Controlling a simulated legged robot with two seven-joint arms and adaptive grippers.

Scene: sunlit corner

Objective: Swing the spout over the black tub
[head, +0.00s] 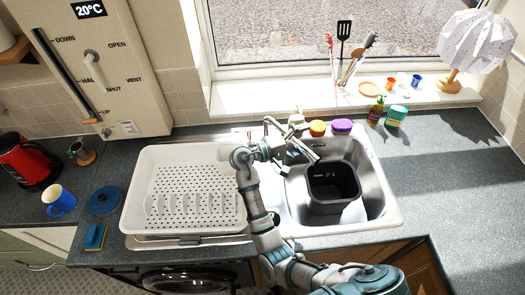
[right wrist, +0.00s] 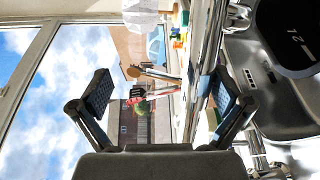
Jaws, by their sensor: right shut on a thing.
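The black tub (head: 333,187) stands in the steel sink and shows at the upper right of the right wrist view (right wrist: 292,45). The chrome spout (head: 304,149) slants down to the right behind the tub, with its tip close to the tub's back left rim in the head view. I cannot tell whether the tip is past the rim. My right gripper (head: 284,148) is at the spout, shut on it. In the right wrist view a chrome tube (right wrist: 207,62) runs close by the right finger. My left gripper is not in view.
A white drainer (head: 190,180) lies left of the sink. An orange and a purple scrubber (head: 341,125) and soap bottles (head: 376,110) stand behind the sink. A utensil pot (head: 345,80) is on the sill. The right counter (head: 460,190) is clear.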

